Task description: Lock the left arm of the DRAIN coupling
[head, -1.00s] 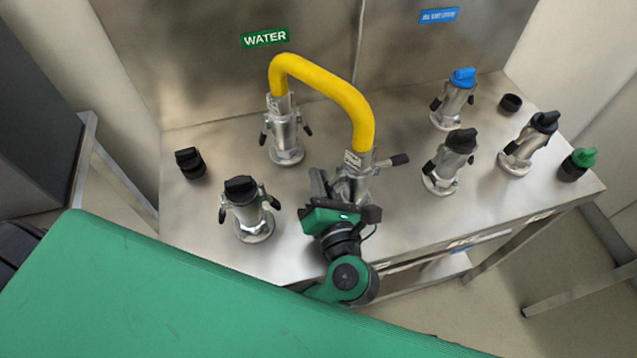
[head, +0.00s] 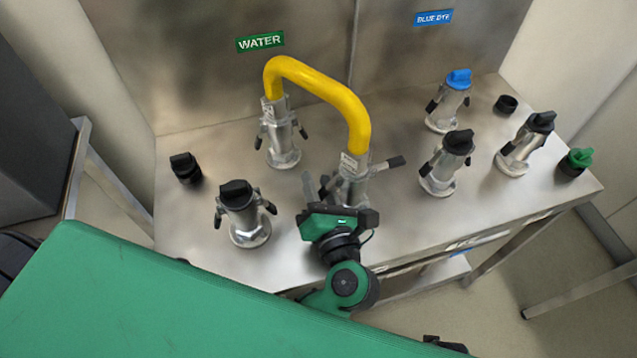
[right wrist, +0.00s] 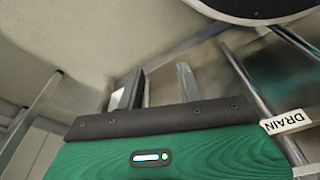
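A yellow hose (head: 325,88) arches from the coupling under the WATER sign to a steel coupling (head: 356,185) nearer the front edge. This front coupling's right arm (head: 390,163) sticks out to the right; its left arm is hidden by my left gripper. My left gripper (head: 322,188) is at this coupling's left side, fingers up against or close to it; their gap is unclear. A DRAIN label (right wrist: 287,122) shows in the right wrist view. My right gripper (right wrist: 155,88) has its fingers apart with nothing between them.
The WATER coupling (head: 283,140) stands behind. A black-capped coupling (head: 246,215) stands at left, a black cap (head: 185,168) beyond it. Capped couplings (head: 446,165) (head: 450,105) (head: 522,150) and a green cap (head: 575,163) stand at right. The steel bench (head: 420,225) is clear between them.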

